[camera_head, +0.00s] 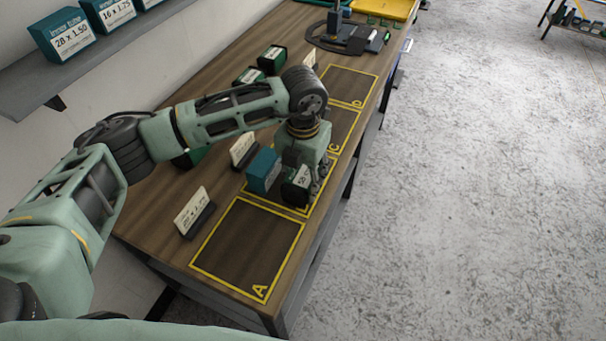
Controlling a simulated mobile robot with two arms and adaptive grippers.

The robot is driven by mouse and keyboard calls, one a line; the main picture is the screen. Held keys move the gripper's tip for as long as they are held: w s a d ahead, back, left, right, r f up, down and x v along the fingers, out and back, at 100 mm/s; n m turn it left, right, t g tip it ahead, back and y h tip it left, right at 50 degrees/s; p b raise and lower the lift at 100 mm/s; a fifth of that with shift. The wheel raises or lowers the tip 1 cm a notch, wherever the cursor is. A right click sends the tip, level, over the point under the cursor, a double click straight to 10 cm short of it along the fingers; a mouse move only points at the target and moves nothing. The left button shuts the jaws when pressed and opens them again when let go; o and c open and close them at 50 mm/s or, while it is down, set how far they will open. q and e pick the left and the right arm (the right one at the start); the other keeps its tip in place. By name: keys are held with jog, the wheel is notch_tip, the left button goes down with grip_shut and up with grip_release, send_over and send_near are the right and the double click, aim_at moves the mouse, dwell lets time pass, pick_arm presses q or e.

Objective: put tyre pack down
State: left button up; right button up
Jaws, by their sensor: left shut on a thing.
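My left arm reaches over the wooden workbench, and its left gripper (311,190) points down over the marked area behind area A. It is shut on a dark green tyre pack (296,188) with a pale label. The pack is low over that area, at its right side. I cannot tell whether the pack touches the bench. A teal box (263,171) stands close to the left of the pack. Area A (248,247), outlined in yellow at the front, is empty. My right gripper is not in view.
Label cards stand along the bench's left side, one beside area A (194,212) and one behind it (243,151). More dark green packs (271,60) stand farther back. Areas C and D (347,85) lie beyond. A wall shelf (115,52) holds teal boxes. Open floor lies right.

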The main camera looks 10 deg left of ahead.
aim_at(303, 174)
pick_arm(q)
jog(key=shift+f, duration=0.2)
jog(key=o, duration=1.6)
jog(key=shift+r, duration=0.1)
jog(key=shift+r, duration=0.4)
notch_tip(303, 174, up, 11)
jog(key=b, duration=0.3)
jog(key=shift+f, duration=0.2)
jog(key=shift+r, duration=0.45)
